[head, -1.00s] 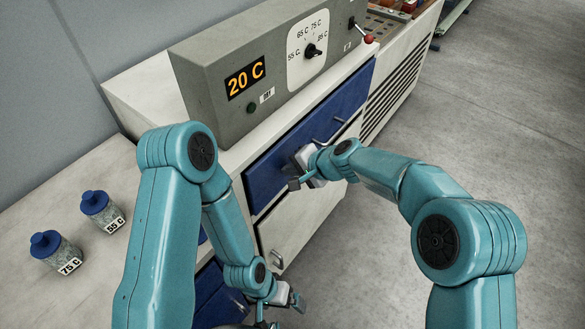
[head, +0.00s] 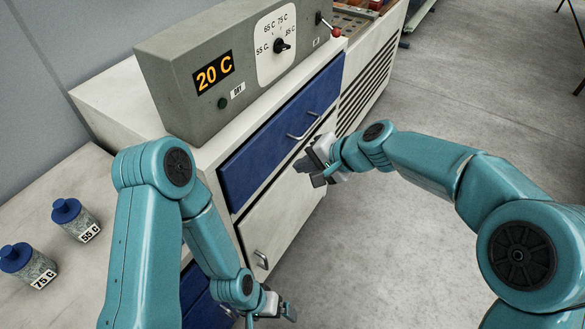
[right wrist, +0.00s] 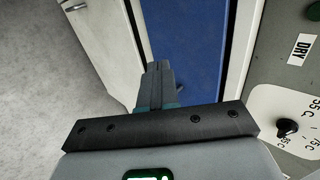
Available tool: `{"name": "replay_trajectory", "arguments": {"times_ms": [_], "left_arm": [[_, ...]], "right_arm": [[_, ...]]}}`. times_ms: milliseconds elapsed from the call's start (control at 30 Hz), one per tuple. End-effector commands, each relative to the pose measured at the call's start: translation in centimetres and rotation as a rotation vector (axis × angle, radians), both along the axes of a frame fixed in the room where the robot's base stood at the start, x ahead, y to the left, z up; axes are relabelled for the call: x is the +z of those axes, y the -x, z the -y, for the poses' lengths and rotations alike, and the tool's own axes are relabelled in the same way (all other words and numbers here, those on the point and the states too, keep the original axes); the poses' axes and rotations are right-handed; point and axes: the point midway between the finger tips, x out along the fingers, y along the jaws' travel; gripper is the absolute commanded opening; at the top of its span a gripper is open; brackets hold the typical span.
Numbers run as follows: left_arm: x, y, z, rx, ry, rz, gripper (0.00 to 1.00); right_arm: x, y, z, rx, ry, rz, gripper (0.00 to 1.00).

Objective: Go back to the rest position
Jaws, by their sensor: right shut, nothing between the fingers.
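My right gripper (head: 309,173) is in front of the cabinet, to the right of the blue drawer (head: 265,140) in the head view. Its fingers are together and empty. In the right wrist view the shut fingers (right wrist: 160,78) show against the blue drawer front (right wrist: 192,45). My left gripper (head: 272,312) is low at the bottom of the head view, beside the lower cabinet. It is partly cut off, so its opening is unclear.
A grey control box (head: 215,85) reading 20 C stands on the cabinet, with a dial (head: 281,45) and a red-knobbed lever (head: 335,31). Blue-capped jars labelled 55 C (head: 77,220) and 75 C (head: 30,265) stand at left. The floor (head: 480,120) at right is open.

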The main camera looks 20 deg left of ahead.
Motion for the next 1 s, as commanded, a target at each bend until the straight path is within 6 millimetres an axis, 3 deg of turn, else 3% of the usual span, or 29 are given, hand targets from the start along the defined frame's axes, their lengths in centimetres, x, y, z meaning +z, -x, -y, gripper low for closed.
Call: {"name": "replay_trajectory", "arguments": {"times_ms": [267, 367, 467, 567, 667, 800, 900, 1000], "left_arm": [[-0.1, 0.0, 0.0, 0.000, 0.000, 0.000, 0.99], [0.0, 0.0, 0.0, 0.000, 0.000, 0.000, 0.99], [0.0, 0.0, 0.0, 0.000, 0.000, 0.000, 0.99], [0.1, 0.0, 0.0, 0.000, 0.000, 0.000, 0.99], [0.3, 0.0, 0.0, 0.000, 0.000, 0.000, 0.99], [0.5, 0.0, 0.0, 0.000, 0.000, 0.000, 0.99], [0.6, 0.0, 0.0, 0.000, 0.000, 0.000, 0.99], [0.7, 0.0, 0.0, 0.000, 0.000, 0.000, 0.99]], "right_arm": [[0.6, 0.3, 0.8, 0.000, 0.001, -0.002, 0.00], [-0.3, 0.3, 1.3, -0.007, 0.016, -0.006, 0.00], [-4.0, 0.6, 3.6, -0.030, 0.077, -0.023, 0.00], [-10.0, 1.9, 7.7, -0.058, 0.184, -0.047, 0.00], [-16.5, 4.8, 12.5, -0.064, 0.301, -0.072, 0.00], [-23.7, 11.5, 18.6, -0.024, 0.429, -0.103, 0.00], [-26.7, 17.0, 21.4, 0.025, 0.472, -0.121, 0.00], [-28.1, 21.7, 22.7, 0.068, 0.478, -0.129, 0.00]]}}
